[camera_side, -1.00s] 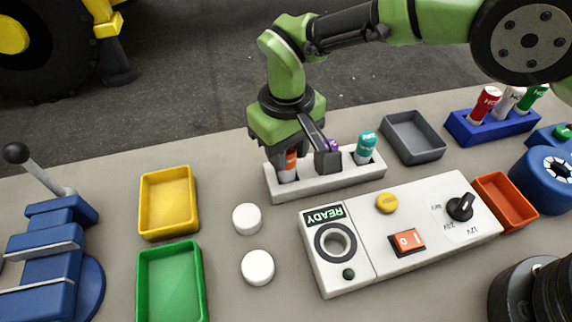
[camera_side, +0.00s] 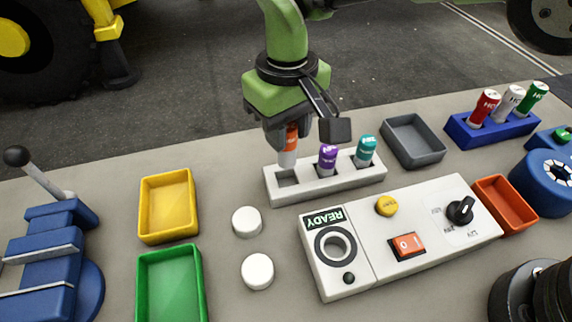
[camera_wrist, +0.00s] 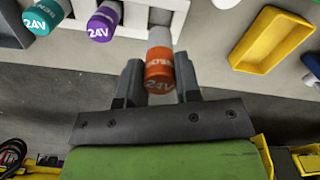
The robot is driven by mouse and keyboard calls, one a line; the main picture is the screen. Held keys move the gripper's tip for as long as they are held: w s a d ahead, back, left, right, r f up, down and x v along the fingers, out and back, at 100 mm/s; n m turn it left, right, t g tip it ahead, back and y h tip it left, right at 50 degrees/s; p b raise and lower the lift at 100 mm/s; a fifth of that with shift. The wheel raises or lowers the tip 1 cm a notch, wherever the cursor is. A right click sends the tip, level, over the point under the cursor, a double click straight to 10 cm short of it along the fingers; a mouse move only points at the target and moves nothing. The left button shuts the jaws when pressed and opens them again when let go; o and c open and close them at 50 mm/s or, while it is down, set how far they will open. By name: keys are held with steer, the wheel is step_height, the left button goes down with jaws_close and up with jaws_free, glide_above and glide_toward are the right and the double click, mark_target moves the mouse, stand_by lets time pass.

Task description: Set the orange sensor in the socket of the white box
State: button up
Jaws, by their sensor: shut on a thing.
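The orange sensor (camera_side: 291,139), with a pale lower part, is upright in my gripper (camera_side: 290,137), just above the empty left slot of the white rack (camera_side: 323,183). In the wrist view my gripper (camera_wrist: 160,82) is shut on the orange sensor (camera_wrist: 159,68), one finger on each side. The white box (camera_side: 363,281) stands in front of the rack. Its socket (camera_side: 335,246) is a dark ring with an open hole, under a green READY display (camera_side: 324,217).
A purple sensor (camera_side: 327,158) and a teal sensor (camera_side: 365,151) stand in the rack. The box carries a yellow button (camera_side: 387,205), a red switch (camera_side: 408,244) and a black knob (camera_side: 461,210). White discs (camera_side: 246,221) lie left of the box. A grey tray (camera_side: 437,156) is behind.

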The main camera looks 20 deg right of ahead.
steer(key=s+d+r+n, duration=0.1)
steer(key=s+r+n, duration=0.15)
steer(key=s, duration=0.45)
steer(key=s+d+r+n, duration=0.1)
steer(key=s+d+n, duration=0.15)
steer(key=s, duration=0.45)
steer(key=shift+n, duration=0.4)
steer(key=shift+a+f, duration=0.15)
steer(key=shift+f, duration=1.05)
steer(key=shift+a+f, duration=0.1)
steer(key=shift+f, duration=1.1)
steer(key=shift+f, duration=0.8)
steer(key=shift+f, duration=1.3)
steer(key=o, duration=1)
steer(key=shift+r, duration=3.5)
